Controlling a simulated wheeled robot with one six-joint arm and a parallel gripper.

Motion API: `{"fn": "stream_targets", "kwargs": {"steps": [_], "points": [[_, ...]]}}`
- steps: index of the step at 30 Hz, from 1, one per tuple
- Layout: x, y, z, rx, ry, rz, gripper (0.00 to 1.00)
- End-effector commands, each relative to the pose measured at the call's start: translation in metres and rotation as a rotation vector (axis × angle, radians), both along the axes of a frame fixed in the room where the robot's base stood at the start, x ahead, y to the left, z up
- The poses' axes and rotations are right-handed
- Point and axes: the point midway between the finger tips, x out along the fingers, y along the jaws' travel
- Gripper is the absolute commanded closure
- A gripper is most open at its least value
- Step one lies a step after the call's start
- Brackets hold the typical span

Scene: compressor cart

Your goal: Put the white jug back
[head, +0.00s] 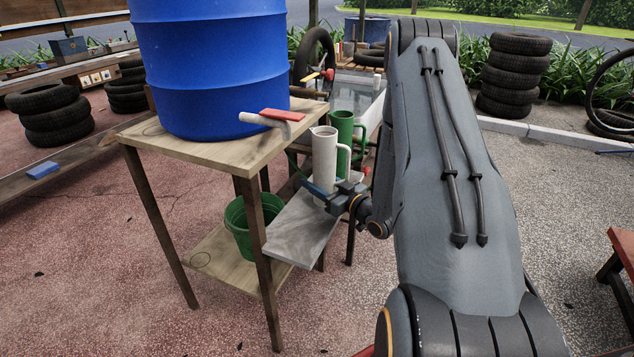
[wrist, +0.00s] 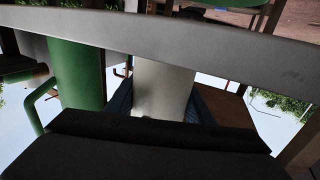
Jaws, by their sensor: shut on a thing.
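The white jug (head: 325,150) stands upright over a grey slab (head: 298,238), its handle to the right. My gripper (head: 326,194) is shut on its lower body, with blue fingers at its sides. In the wrist view the jug (wrist: 163,92) sits between the two fingers (wrist: 163,108), and a grey edge hides part of it. I cannot tell whether its base touches the slab. A green jug (head: 342,124) stands just behind it; it also shows at the left of the wrist view (wrist: 75,72).
A blue barrel (head: 212,65) with a white spout and red handle (head: 283,114) stands on a wooden table (head: 150,135), close to the left of the white jug. A green bucket (head: 238,225) is below.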

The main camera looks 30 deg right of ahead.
Motion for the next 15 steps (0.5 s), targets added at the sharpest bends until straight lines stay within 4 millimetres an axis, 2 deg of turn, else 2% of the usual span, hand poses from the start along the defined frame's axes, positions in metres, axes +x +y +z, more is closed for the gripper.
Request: {"fn": "stream_targets", "kwargs": {"steps": [8, 9, 12, 15], "points": [[0.0003, 0.0003, -0.0019, 0.000, -0.001, 0.001, 1.00], [0.0003, 0.0003, -0.0020, 0.000, -0.001, 0.001, 0.49], [0.0002, 0.0003, -0.0015, 0.000, -0.001, 0.001, 0.34], [0.0002, 0.0004, -0.0015, 0.000, -0.001, 0.001, 0.34]]}}
